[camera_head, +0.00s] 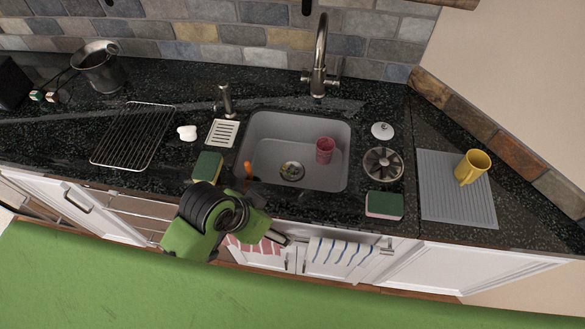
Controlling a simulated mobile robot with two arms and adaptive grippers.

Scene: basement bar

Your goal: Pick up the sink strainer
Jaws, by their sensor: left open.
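A round metal disc with dark spoke-like openings, which looks like the sink strainer (383,164), lies flat on the dark counter just right of the sink. Another round fitting, the drain (291,171), sits in the sink floor, and I cannot tell whether it has a loose strainer of its own. My left gripper (278,237) is open at the front of the counter, below and left of the disc and clear of it. Its fingers are small and partly hidden by my green and black arm. My right gripper is not in view.
The grey sink (270,128) holds a pink cup (325,150). A green-and-pink sponge (384,205) lies in front of the disc, a white lidded item (382,131) behind it. A grey mat (446,190) with a yellow mug (472,167) is at right. The faucet (319,60) rises behind.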

